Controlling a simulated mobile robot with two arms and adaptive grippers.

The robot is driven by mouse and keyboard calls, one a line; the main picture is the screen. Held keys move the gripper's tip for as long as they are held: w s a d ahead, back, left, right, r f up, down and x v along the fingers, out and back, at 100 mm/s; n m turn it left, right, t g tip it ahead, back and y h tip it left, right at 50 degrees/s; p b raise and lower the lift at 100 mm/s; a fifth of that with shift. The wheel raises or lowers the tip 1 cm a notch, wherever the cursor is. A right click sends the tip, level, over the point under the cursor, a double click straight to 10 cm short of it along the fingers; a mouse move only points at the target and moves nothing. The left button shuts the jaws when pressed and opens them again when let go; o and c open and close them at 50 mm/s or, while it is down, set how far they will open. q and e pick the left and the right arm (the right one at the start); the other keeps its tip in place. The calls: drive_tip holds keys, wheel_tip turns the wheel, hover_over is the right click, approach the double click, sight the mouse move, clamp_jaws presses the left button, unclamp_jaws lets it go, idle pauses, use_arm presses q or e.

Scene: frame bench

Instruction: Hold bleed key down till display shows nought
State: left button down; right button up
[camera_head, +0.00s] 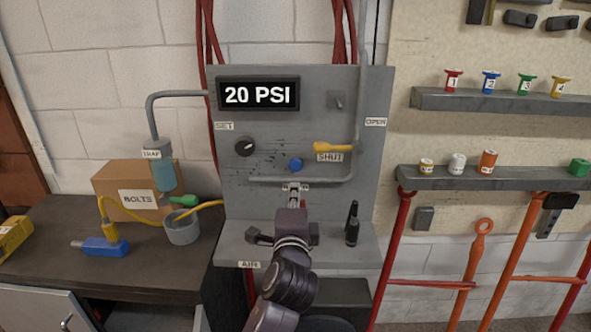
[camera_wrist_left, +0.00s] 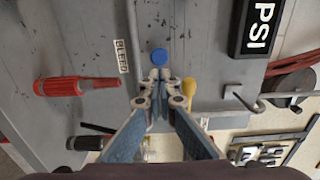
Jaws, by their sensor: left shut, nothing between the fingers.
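The display (camera_head: 258,95) on the grey panel reads 20 PSI. The round blue bleed key (camera_head: 296,165) sits on the panel below it. In the left wrist view the blue key (camera_wrist_left: 159,55) lies just beyond my fingertips, near a BLEED label (camera_wrist_left: 122,55). My left gripper (camera_head: 295,187) is shut and empty, just below the key in the head view. Its fingertips (camera_wrist_left: 160,74) also show in the left wrist view. A small gap shows between fingertips and key; depth to the panel is hard to tell. My right gripper is not in view.
A yellow lever (camera_head: 333,147) points left beside the SHUT label, right of the key. A black knob (camera_head: 245,146) is to the left. A grey pipe (camera_head: 300,180) crosses below the key.

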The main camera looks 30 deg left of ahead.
sight(296, 166)
use_arm(q)
drive_tip(key=p+x, duration=0.1)
drive_tip(key=x, duration=0.7)
drive_tip(key=shift+w+p, duration=0.1)
drive_tip(key=shift+p, duration=0.25)
drive_tip(key=shift+x, duration=0.75)
drive_tip(key=shift+a, duration=0.1)
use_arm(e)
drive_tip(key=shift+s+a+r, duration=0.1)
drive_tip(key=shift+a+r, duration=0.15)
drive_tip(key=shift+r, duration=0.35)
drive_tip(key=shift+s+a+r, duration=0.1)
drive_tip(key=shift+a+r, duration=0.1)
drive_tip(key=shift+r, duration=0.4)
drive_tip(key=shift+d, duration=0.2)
